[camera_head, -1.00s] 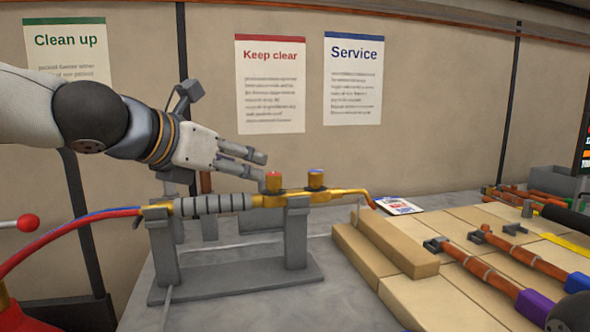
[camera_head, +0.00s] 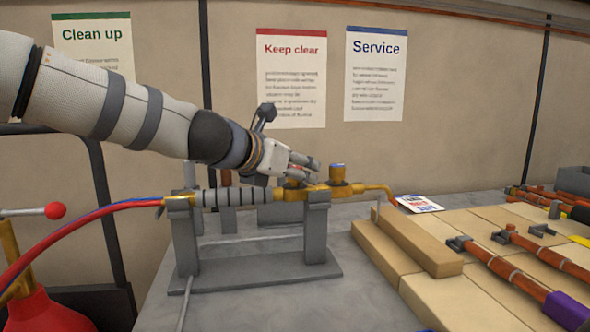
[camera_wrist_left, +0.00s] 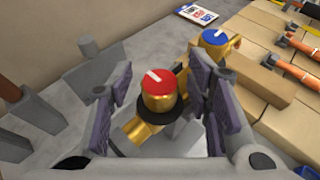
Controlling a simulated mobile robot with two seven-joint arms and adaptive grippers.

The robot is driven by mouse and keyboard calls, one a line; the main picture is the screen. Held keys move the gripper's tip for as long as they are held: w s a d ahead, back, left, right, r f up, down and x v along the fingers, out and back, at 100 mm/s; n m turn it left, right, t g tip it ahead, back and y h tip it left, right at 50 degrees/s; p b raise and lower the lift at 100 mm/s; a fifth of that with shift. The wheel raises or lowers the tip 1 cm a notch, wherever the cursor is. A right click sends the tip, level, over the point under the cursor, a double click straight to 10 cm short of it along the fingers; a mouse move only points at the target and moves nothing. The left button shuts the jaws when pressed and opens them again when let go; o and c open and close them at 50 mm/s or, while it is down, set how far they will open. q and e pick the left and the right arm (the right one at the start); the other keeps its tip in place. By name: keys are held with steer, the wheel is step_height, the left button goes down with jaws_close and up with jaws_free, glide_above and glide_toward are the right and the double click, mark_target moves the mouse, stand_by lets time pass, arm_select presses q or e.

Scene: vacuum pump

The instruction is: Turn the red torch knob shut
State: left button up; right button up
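The brass torch (camera_head: 352,188) lies across a grey stand (camera_head: 255,270), its bent tip pointing right. Its red knob (camera_wrist_left: 165,86) has a white mark and sits between the fingers of my left gripper (camera_wrist_left: 158,95) in the left wrist view. The fingers are apart, one on each side; a gap shows at the left finger, and the right finger is very close to the knob. In the head view my left gripper (camera_head: 304,172) reaches down over the torch and mostly hides the red knob. The blue knob (camera_wrist_left: 215,37) stands just beyond the right finger. My right gripper is not seen.
Tan blocks (camera_head: 410,238) and copper pipe pieces (camera_head: 510,272) lie right of the stand. A red hose (camera_head: 90,221) runs in from the left. A printed card (camera_head: 420,203) lies behind the blocks. Posters hang on the wall behind.

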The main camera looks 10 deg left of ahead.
arm_select(q)
jaws_close()
